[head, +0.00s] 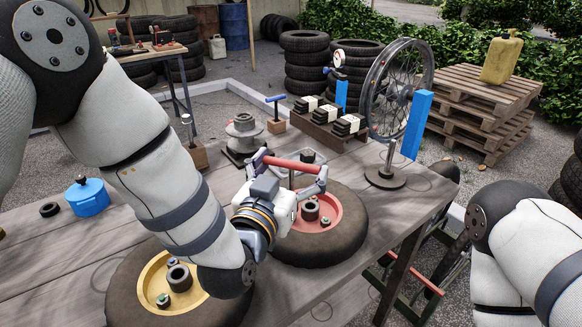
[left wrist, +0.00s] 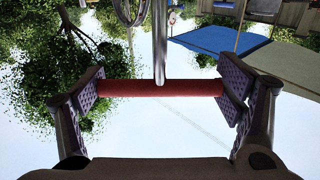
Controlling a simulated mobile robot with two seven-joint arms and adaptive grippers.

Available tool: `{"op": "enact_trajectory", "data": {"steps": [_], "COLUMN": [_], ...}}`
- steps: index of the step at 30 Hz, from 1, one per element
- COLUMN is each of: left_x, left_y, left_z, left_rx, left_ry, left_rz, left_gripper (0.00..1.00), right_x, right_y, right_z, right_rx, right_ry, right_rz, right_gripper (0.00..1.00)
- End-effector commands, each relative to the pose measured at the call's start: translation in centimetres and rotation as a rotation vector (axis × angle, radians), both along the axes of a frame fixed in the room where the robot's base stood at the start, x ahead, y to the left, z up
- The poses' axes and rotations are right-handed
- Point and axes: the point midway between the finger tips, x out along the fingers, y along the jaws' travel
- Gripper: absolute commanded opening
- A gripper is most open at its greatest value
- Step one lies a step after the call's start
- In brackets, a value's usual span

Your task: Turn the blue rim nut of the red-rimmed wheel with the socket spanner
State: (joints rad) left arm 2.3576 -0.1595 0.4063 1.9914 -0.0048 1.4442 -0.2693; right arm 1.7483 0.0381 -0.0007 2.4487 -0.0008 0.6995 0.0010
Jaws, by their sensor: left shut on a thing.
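The red-rimmed wheel (head: 346,216) lies flat on the grey wooden table, right of my left gripper. It has a dark hub in its middle and a small greenish nut (head: 325,221) near the hub. I cannot make out a blue nut; my gripper covers part of the rim. My left gripper (head: 291,164) is above the wheel's far left part, shut on the red crossbar of the socket spanner (left wrist: 158,88). The spanner's metal shaft (left wrist: 160,40) shows in the left wrist view; its socket end is hidden. My right gripper is out of view.
A yellow-rimmed wheel (head: 155,283) lies at the near left, beneath my left arm. A blue pot (head: 87,197) stands at the left. Behind are a grey stepped part (head: 243,126), a blue T-handled tool (head: 276,102) and a spoked wheel (head: 392,92) on a stand.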

Motion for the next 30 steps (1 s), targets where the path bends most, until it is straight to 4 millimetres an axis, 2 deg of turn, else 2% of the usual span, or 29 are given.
{"op": "enact_trajectory", "data": {"steps": [30], "left_x": [0.0], "left_y": [0.0], "left_z": [-2.1], "left_rx": [0.001], "left_ry": [0.002], "left_rz": [0.000], "left_gripper": [0.51], "right_x": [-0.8], "right_y": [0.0], "right_z": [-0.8], "right_rx": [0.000], "right_ry": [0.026], "right_rz": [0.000], "right_gripper": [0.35]}}
